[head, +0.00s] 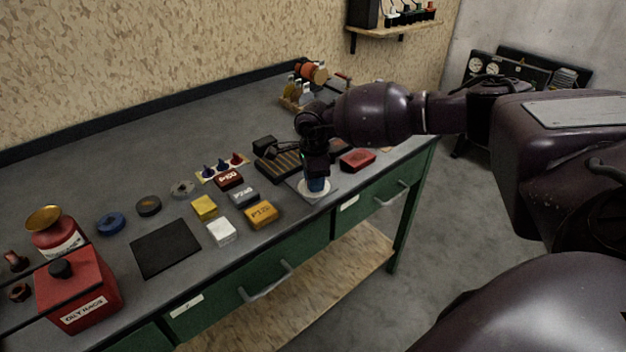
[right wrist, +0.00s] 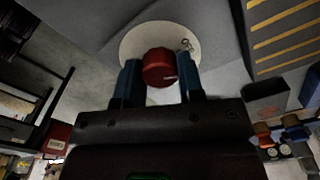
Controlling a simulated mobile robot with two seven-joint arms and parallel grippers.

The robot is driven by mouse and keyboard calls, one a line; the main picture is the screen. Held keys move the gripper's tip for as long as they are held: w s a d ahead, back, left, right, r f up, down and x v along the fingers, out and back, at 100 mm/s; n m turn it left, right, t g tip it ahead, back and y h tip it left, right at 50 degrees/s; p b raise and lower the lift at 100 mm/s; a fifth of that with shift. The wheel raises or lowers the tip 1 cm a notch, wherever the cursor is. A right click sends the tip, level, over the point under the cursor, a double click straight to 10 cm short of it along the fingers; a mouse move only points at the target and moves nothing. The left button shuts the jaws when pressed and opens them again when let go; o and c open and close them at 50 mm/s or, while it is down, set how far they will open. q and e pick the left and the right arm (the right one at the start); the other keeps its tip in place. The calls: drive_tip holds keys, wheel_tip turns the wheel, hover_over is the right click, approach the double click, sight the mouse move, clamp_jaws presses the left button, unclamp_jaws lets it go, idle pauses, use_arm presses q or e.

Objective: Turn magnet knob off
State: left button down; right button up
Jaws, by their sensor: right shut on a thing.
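The magnet knob (right wrist: 158,68) is a round red knob with a light mark on its right side, in the right wrist view. It sits on a pale round base (right wrist: 130,45), which also shows in the head view (head: 311,199) near the front edge of the workbench. My right gripper (head: 316,190) reaches down over the base, and its blue fingers hide the knob in the head view. In the right wrist view my right gripper (right wrist: 160,80) has one finger on each side of the knob and is shut on it. My left gripper is not in view.
A red block (head: 358,159) lies just right of my right gripper, and a slotted dark tray (head: 278,165) is behind it. An orange-yellow box (head: 262,214) lies to the left. A red oily-rags can (head: 78,292) stands at the far left. Floor is open at right.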

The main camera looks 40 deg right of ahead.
drive_tip(key=shift+w+r+n+b, duration=0.1)
drive_tip(key=shift+n+b, duration=0.55)
drive_tip(key=shift+n, duration=1.85)
drive_tip(key=o, duration=0.9)
wheel_tip(320, 180, up, 11)
drive_tip(key=shift+f+p, duration=0.15)
drive_tip(key=shift+p, duration=0.3)
drive_tip(key=shift+a, duration=0.1)
